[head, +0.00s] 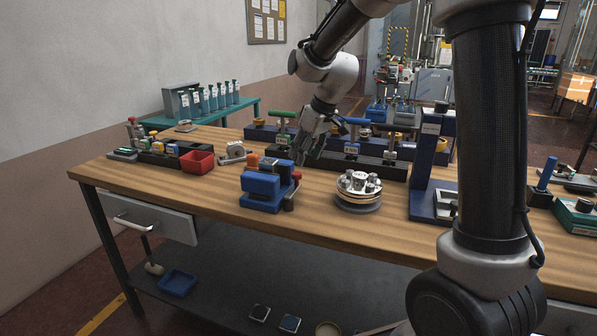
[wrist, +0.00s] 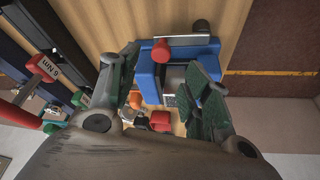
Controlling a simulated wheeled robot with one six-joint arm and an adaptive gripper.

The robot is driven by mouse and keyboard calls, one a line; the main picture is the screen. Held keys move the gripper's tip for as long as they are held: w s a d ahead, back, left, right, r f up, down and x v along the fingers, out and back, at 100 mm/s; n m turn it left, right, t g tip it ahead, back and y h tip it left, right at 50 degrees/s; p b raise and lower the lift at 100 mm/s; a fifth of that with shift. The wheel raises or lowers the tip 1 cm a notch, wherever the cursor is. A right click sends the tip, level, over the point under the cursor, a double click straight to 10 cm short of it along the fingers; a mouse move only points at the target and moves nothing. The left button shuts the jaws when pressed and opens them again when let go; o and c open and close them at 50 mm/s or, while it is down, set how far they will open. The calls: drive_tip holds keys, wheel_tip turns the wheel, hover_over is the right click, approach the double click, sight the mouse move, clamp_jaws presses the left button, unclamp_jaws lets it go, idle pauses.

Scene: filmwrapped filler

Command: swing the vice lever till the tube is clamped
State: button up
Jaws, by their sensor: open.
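The blue vice (head: 262,190) stands near the front edge of the wooden bench. In the wrist view the blue vice (wrist: 205,48) lies beyond and between my fingers. A red knob (head: 297,175) is at its right side, likely the lever's end; the red knob also shows in the wrist view (wrist: 160,50). An orange-topped piece (head: 253,160) stands at the vice's back left; I cannot tell whether it is the tube. My gripper (head: 306,158) is open and empty, pointing down above and behind the vice. In the wrist view my gripper (wrist: 166,82) has its fingers spread wide. The jaw gap is not clear.
A round turntable (head: 358,205) with metal parts stands right of the vice, and a red bin (head: 197,162) to the left. A dark rack with upright coloured-handled tools (head: 351,150) runs behind. A blue press-like stand (head: 428,170) is farther right. The bench front is clear.

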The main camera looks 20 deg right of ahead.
sight(297, 173)
drive_tip(key=x, duration=0.7)
drive_tip(key=shift+a+f, duration=0.15)
drive_tip(key=shift+f, duration=0.15)
drive_tip(key=shift+c, duration=0.4)
clamp_jaws()
